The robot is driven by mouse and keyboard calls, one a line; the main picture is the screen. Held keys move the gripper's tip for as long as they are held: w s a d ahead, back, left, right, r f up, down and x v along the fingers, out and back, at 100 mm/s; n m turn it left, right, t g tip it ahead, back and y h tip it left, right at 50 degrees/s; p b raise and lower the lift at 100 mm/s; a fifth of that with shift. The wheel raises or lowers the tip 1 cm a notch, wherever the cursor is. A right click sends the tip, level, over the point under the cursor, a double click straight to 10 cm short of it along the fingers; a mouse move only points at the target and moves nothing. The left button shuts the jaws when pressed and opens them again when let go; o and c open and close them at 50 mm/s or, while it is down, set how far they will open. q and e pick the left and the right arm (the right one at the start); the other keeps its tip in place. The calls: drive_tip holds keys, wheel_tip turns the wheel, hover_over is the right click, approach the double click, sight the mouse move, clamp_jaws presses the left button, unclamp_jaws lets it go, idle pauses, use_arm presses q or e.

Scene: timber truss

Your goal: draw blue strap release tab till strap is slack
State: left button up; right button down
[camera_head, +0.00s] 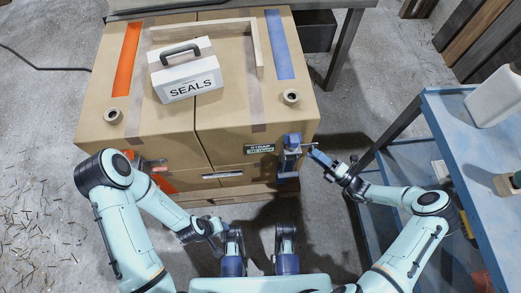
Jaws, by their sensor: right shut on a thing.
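The blue strap (280,45) lies flat along the right side of the top of a large brown carton (215,122). Its blue buckle (290,155) is on the carton's front face at the right, beside a small dark label reading "STRAP" with an unclear second line. My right gripper (330,168) is shut on the blue release tab (319,157), just right of the buckle. A thin bar shows between the buckle and the tab. My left gripper (215,226) is low in front of the carton, away from the strap; its fingers are too small to read.
A white "SEALS" case (186,75) and a wooden frame stand on the carton. An orange strap (127,58) runs along its left side, its front fitting partly behind my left arm. A blue bench (455,125) stands at right.

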drive_tip(key=shift+s, duration=0.35)
drive_tip(key=shift+w+f, duration=0.1)
drive_tip(key=shift+w, duration=0.4)
drive_tip(key=c, duration=0.7)
unclamp_jaws()
drive_tip(key=shift+o, duration=0.2)
drive_tip(key=shift+d, duration=0.1)
drive_tip(key=shift+b+v, duration=0.45)
drive_tip(key=shift+v, duration=2.5)
